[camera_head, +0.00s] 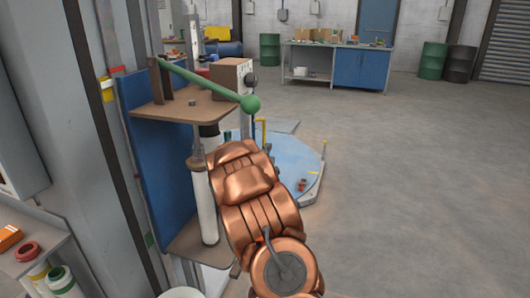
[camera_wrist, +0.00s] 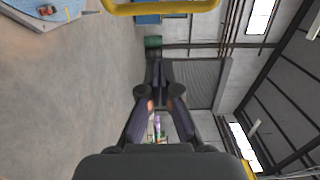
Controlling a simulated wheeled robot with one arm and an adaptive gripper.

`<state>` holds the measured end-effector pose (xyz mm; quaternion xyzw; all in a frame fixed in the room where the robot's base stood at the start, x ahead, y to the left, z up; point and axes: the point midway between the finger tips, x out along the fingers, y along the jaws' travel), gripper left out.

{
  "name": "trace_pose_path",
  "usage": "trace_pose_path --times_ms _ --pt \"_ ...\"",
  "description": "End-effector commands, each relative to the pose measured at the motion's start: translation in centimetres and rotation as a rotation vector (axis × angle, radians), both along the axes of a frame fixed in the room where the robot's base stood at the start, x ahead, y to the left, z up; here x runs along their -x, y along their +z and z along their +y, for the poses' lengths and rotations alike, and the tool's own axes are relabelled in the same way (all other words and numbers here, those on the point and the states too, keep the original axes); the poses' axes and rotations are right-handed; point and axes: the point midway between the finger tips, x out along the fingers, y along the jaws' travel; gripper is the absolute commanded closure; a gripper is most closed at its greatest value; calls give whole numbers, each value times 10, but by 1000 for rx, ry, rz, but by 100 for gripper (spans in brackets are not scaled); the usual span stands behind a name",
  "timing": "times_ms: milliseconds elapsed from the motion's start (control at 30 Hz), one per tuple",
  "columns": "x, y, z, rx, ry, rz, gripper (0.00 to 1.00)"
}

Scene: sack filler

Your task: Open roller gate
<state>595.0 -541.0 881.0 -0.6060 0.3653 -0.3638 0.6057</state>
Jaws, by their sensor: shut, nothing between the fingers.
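In the wrist view my gripper (camera_wrist: 157,92) is shut and empty, its dark fingers close together. In the head view it is hidden behind my copper arm. A yellow bar (camera_wrist: 160,7) crosses the top of the wrist view, apart from the fingers. In the head view, thin yellow posts stand by a blue round platform (camera_head: 307,183), just beyond my arm. A grey ribbed shutter (camera_head: 502,52) is down at the far right wall; I cannot tell whether it or the yellow bar is the roller gate.
A stand with a blue back panel (camera_head: 150,170) and a green-knobbed lever (camera_head: 215,87) is close on the left of my arm. A blue workbench (camera_head: 350,66) and drums (camera_head: 433,60) stand far back. The floor (camera_head: 420,180) on the right is clear.

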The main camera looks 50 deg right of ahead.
Motion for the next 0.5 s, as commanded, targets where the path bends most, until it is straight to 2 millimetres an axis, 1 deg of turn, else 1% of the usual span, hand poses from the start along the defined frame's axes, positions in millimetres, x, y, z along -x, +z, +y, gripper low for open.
trace_pose_path --times_ms 33,400,500 --pt "-3 1 -6 2 -1 -1 100" --pt "-21 0 -41 0 0 0 100" --pt "-32 1 -44 0 2 -1 100"
